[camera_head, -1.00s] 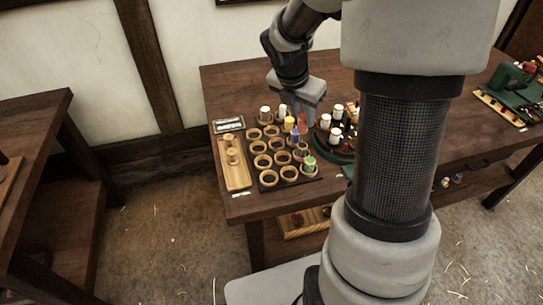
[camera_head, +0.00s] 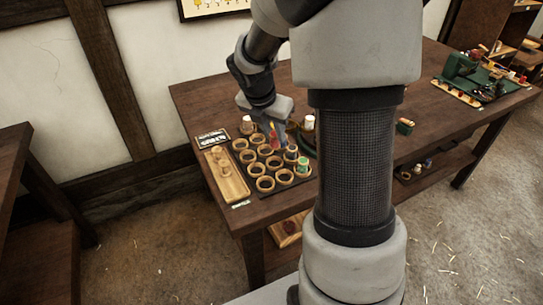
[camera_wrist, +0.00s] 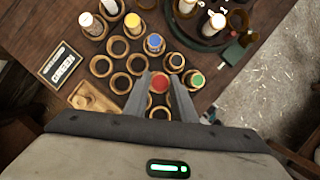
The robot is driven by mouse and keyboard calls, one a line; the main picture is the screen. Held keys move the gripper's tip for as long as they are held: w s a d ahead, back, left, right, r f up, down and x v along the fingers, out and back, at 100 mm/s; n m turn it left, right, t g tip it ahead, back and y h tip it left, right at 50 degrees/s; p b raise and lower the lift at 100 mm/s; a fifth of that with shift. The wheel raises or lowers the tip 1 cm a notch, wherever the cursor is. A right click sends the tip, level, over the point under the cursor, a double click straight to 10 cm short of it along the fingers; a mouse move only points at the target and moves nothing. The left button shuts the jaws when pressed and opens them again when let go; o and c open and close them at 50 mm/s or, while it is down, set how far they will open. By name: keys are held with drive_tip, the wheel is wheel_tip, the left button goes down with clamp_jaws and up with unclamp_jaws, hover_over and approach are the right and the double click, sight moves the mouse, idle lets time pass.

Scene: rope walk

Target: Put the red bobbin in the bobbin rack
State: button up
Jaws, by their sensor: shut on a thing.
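My gripper (camera_head: 274,126) is shut on the red bobbin (camera_head: 273,135), which shows between the two fingers in the wrist view (camera_wrist: 159,83). The bobbin is over the bobbin rack (camera_head: 264,178), a dark board with rows of round wooden cups. Several cups (camera_wrist: 121,74) are empty. A green bobbin (camera_head: 303,162) sits in the rack's near right part, and a blue one (camera_wrist: 154,43) and a yellow one (camera_wrist: 133,21) show farther along. White bobbins (camera_wrist: 86,20) stand at the far end. The red bobbin's lower end is hidden, so its height above the cups is unclear.
A wooden tray (camera_head: 233,181) with pegs lies left of the rack, with a small framed card (camera_wrist: 63,65) behind it. A round stand (camera_wrist: 207,40) with white bobbins is beside the rack. A green machine (camera_head: 462,65) stands at the table's far right.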

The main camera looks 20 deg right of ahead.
sight(272, 147)
wheel_tip(272, 147, down, 7)
drive_tip(key=shift+f+b, duration=0.1)
drive_tip(key=shift+b, duration=1)
drive_tip(key=shift+f, duration=0.1)
drive_tip(key=o, duration=1)
